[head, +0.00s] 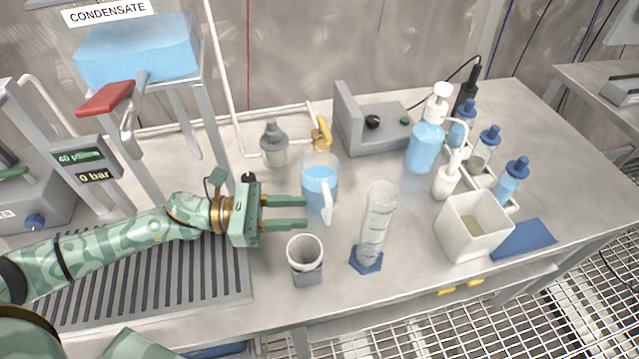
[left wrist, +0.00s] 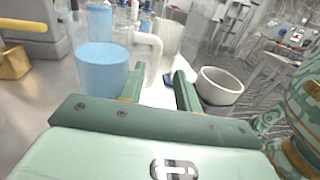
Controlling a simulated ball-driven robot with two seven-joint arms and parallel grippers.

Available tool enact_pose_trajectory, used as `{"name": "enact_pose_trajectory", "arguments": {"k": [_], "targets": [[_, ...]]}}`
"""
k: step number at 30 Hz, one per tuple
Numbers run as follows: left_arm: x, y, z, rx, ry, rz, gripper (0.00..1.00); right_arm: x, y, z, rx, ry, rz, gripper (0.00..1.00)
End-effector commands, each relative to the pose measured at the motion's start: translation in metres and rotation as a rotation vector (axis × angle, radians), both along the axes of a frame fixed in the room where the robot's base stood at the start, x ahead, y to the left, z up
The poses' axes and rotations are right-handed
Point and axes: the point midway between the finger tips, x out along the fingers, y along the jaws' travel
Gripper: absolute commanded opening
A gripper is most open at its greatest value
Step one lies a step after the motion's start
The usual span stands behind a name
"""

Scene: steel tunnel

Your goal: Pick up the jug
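The jug (head: 319,186) is clear, holds blue liquid and stands upright on the steel bench. Its white handle (head: 327,205) faces the front right. My left gripper (head: 306,212) is open and empty, just left of the jug, with its fingers pointing at the handle side. In the left wrist view the jug (left wrist: 102,68) is at the left, and its handle (left wrist: 150,58) shows beyond and between the two open fingers (left wrist: 158,82). The fingers look apart from the handle. My right gripper is not in view.
A grey-white cup (head: 305,258) stands close in front of the left gripper. A measuring cylinder (head: 376,225) on a blue foot stands right of the jug. A grey valve pot (head: 274,146) and a grey box (head: 372,120) are behind. Blue-capped bottles (head: 511,180) stand at right.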

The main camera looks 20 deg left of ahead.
Motion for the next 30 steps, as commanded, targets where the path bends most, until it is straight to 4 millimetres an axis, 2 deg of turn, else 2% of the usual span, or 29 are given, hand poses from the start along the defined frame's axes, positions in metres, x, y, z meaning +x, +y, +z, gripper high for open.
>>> {"name": "enact_pose_trajectory", "arguments": {"k": [8,15,23,24,27,30], "targets": [[0.013,-0.024,0.003,-0.001,-0.002,-0.001,0.33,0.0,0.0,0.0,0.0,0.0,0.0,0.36],[0.031,-0.056,0.005,-0.001,0.0,-0.001,0.33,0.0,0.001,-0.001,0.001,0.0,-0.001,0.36],[0.033,-0.061,0.005,0.001,0.001,0.0,0.33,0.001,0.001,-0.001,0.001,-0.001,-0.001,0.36],[0.033,-0.061,0.005,0.001,0.001,0.0,0.28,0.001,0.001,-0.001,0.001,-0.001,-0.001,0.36],[0.032,-0.06,0.005,0.001,0.001,0.0,0.0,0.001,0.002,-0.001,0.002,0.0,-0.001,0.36],[0.033,-0.06,0.005,0.001,0.0,0.0,0.0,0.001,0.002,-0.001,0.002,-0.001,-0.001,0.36]]}}
